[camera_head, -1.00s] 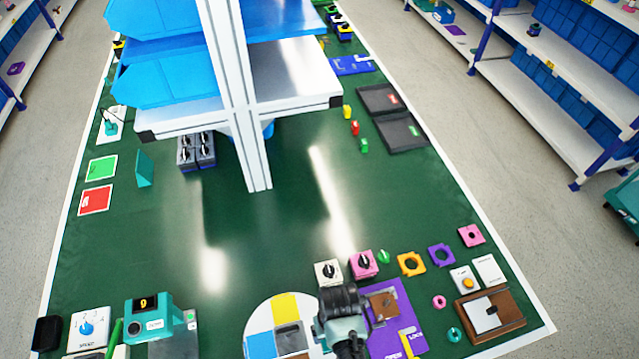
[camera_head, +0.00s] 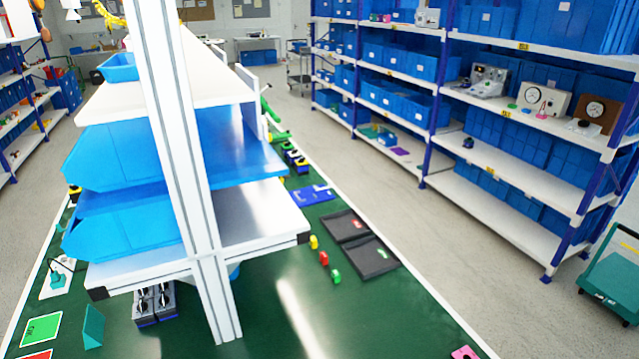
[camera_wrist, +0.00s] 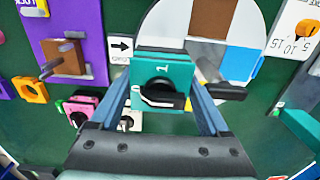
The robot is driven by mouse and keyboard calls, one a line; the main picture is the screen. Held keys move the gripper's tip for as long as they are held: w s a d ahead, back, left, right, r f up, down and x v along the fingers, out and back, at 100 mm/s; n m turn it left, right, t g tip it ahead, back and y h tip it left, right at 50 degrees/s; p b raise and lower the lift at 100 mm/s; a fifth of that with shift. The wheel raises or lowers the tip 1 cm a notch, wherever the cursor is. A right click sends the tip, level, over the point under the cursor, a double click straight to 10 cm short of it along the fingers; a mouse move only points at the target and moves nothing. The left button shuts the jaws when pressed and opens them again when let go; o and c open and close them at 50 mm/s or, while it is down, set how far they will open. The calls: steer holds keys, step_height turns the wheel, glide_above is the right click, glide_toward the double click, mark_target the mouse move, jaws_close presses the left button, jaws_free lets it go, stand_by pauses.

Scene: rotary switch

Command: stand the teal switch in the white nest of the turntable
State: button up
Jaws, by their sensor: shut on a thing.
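My gripper (camera_wrist: 165,92) shows only in the wrist view. Its two blue-grey fingers are shut on the teal switch (camera_wrist: 178,70), a square teal plate with a black knob and white marks. The plate faces the camera. The turntable (camera_wrist: 163,28), a pale disc with brown, blue and white sectors, lies beyond the switch, at the upper right. The switch overlaps its near left edge, and I cannot tell how high it is held. A grey piece with a dark handle on the disc is partly hidden. The white nest cannot be made out clearly. The head view shows neither gripper nor turntable.
In the wrist view, a purple board (camera_wrist: 88,18) with a brown block lies left of the turntable. A pink switch (camera_wrist: 78,107) and an orange ring (camera_wrist: 30,90) lie lower left. A white arrow card (camera_wrist: 121,47) touches the disc's left side. The head view shows a shelf unit (camera_head: 200,240) on the green table.

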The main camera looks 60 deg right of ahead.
steer(key=shift+f+b, duration=2.1)
steer(key=shift+f, duration=0.5)
steer(key=o, duration=1.1)
steer(key=shift+r, duration=0.1)
step_height(320, 180, up, 13)
steer(key=shift+d+f, duration=0.1)
